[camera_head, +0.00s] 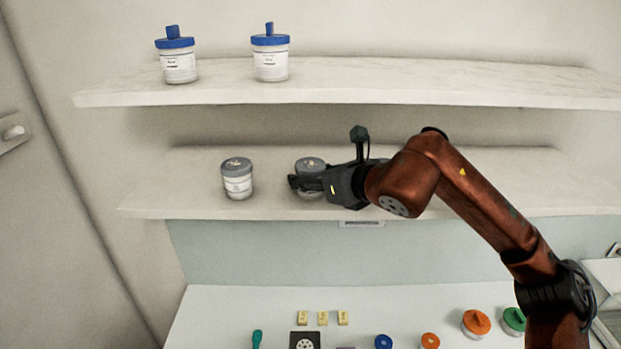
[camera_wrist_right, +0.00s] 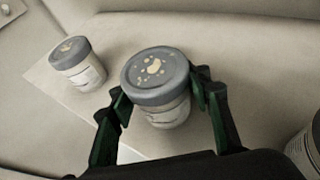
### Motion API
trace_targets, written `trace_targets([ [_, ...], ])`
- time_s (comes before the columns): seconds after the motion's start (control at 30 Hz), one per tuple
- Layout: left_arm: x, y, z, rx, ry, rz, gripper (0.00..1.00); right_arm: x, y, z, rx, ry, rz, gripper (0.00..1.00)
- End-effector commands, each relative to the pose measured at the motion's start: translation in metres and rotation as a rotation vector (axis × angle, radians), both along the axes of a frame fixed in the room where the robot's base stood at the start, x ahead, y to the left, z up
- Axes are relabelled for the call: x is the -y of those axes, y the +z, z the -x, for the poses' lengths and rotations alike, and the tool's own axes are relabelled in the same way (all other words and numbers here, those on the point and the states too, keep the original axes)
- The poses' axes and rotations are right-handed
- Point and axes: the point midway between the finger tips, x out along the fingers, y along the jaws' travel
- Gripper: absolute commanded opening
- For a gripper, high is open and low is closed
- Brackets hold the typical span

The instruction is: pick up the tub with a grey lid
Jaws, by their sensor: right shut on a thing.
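Two white tubs with grey lids stand on the lower shelf. The right-hand tub (camera_head: 311,164) is partly hidden behind my right gripper (camera_head: 308,185). In the right wrist view this tub (camera_wrist_right: 158,85) is upright between the two fingers of my right gripper (camera_wrist_right: 168,95), which is shut on it. I cannot tell whether it is lifted off the shelf. The other grey-lidded tub (camera_head: 237,178) stands upright to its left, apart from the gripper; it also shows in the right wrist view (camera_wrist_right: 80,68). My left gripper is not in view.
The upper shelf (camera_head: 420,82) holds two blue-lidded tubs (camera_head: 177,62) and (camera_head: 270,58) above the lower shelf (camera_head: 480,185). A white counter (camera_head: 230,310) below carries small yellow blocks (camera_head: 322,318), an orange-lidded item (camera_head: 476,322) and a green one (camera_head: 514,320).

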Motion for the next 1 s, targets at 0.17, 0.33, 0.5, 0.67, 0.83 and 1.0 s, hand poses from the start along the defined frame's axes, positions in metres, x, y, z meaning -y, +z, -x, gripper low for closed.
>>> trace_targets([
  [0.17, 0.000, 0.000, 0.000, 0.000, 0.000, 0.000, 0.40, 0.000, 0.001, 0.000, 0.002, 0.000, -0.001, 0.09],
  [0.33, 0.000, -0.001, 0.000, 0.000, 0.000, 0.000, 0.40, 0.000, 0.002, 0.000, 0.002, 0.000, -0.001, 0.09],
  [0.5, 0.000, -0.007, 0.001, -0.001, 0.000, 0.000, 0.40, 0.000, 0.012, 0.000, 0.002, 0.000, -0.002, 0.09],
  [0.67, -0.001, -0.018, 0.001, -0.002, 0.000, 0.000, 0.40, -0.002, 0.037, 0.005, 0.006, 0.002, -0.002, 0.09],
  [0.83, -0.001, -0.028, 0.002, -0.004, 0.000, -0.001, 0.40, -0.009, 0.072, 0.034, 0.008, 0.002, -0.001, 0.09],
  [1.0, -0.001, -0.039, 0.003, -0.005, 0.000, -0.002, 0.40, -0.018, 0.099, 0.070, 0.008, 0.003, 0.001, 0.09],
])
